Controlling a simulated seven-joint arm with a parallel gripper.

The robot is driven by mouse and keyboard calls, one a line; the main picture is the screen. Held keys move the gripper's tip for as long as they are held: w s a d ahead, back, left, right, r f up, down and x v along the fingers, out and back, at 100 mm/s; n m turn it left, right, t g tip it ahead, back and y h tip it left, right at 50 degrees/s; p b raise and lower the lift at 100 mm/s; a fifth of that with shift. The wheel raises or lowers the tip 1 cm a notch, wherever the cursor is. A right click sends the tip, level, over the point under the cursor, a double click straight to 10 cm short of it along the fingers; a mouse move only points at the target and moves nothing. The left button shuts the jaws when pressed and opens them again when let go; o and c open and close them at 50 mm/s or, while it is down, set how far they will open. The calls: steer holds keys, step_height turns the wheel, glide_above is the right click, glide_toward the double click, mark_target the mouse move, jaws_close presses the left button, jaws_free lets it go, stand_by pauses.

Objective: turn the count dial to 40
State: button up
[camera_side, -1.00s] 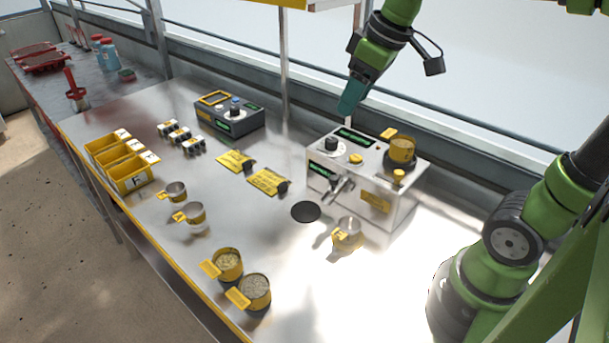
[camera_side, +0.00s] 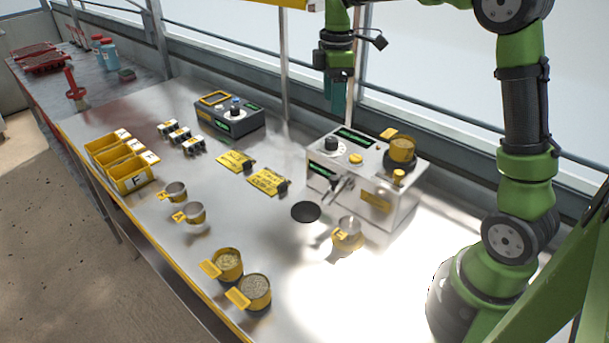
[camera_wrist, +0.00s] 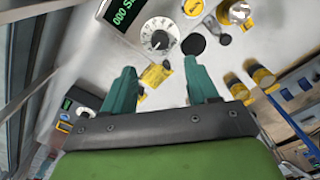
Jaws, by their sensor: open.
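The count dial (camera_side: 331,144) is a dark knob on the top of the white seeder (camera_side: 375,215). In the wrist view the dial (camera_wrist: 158,40) shows a pale ring with dark marks; its setting is too small to read. The seeder's green display shows in the side view (camera_side: 355,137) and, partly, in the wrist view (camera_wrist: 122,12), where it begins with 000. My gripper (camera_side: 337,108) points down, well above the seeder and apart from the dial. In the wrist view its teal fingers (camera_wrist: 159,68) are open and empty, with the dial beyond their tips.
A yellow button (camera_side: 355,159) sits beside the dial, and a yellow-banded hopper (camera_side: 402,150) stands on the seeder's right. A dark grey device (camera_side: 230,116) with its own knob stands to the left. Cups (camera_side: 255,290), yellow bins (camera_side: 130,172) and label cards (camera_side: 268,181) occupy the table.

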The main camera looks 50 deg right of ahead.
mark_target(332, 139)
step_height(332, 139, down, 10)
steer(key=shift+f, duration=0.25)
steer(key=c, duration=1)
steer(key=shift+c, duration=0.2)
